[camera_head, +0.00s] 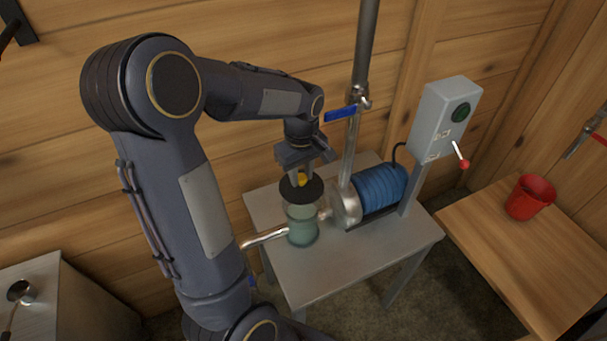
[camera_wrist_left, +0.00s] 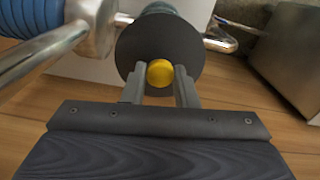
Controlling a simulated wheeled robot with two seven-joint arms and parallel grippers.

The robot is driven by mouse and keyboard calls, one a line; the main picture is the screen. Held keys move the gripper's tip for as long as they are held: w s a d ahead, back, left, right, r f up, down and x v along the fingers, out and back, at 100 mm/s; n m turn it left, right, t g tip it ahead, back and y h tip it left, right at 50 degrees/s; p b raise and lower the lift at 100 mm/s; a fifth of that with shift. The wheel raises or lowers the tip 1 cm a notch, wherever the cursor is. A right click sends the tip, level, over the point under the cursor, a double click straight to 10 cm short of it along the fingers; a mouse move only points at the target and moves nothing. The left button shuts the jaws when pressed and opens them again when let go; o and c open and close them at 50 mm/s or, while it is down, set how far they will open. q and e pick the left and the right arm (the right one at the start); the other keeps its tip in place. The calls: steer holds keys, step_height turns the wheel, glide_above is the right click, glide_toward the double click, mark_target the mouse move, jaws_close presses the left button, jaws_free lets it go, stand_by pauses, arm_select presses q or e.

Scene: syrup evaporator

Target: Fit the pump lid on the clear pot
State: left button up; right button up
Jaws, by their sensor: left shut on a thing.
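The pump lid (camera_head: 302,190) is a dark disc with a yellow knob on top. It is over the mouth of the clear pot (camera_head: 303,229), which stands upright on the metal table beside the pump. My left gripper (camera_head: 302,177) points down and is shut on the yellow knob. In the left wrist view the lid (camera_wrist_left: 135,60) fills the space past the fingers, with the knob (camera_wrist_left: 160,73) between the fingertips. The lid hides most of the pot there. I cannot tell whether the lid touches the rim. My right gripper is not in view.
A blue motor (camera_head: 381,188) with a silver pump head is right of the pot. A vertical pipe with a blue-handled valve (camera_head: 341,113) rises behind. A switch box (camera_head: 446,115) stands at the right. A red bucket (camera_head: 530,198) sits on a wooden bench. The table's front (camera_head: 345,265) is clear.

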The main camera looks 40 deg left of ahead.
mark_target(302, 190)
arm_select(q)
steer(key=shift+w+f, duration=0.15)
steer(key=shift+f, duration=0.15)
steer(key=shift+f+b, duration=0.45)
steer(key=shift+b, duration=0.2)
step_height(302, 190, down, 3)
steer(key=b, duration=0.2)
steer(key=shift+f+b, duration=0.15)
steer(key=shift+b, duration=0.25)
steer(key=shift+f+b, duration=0.6)
steer(key=shift+f, duration=0.25)
steer(key=shift+f, duration=0.2)
steer(key=o, duration=1.1)
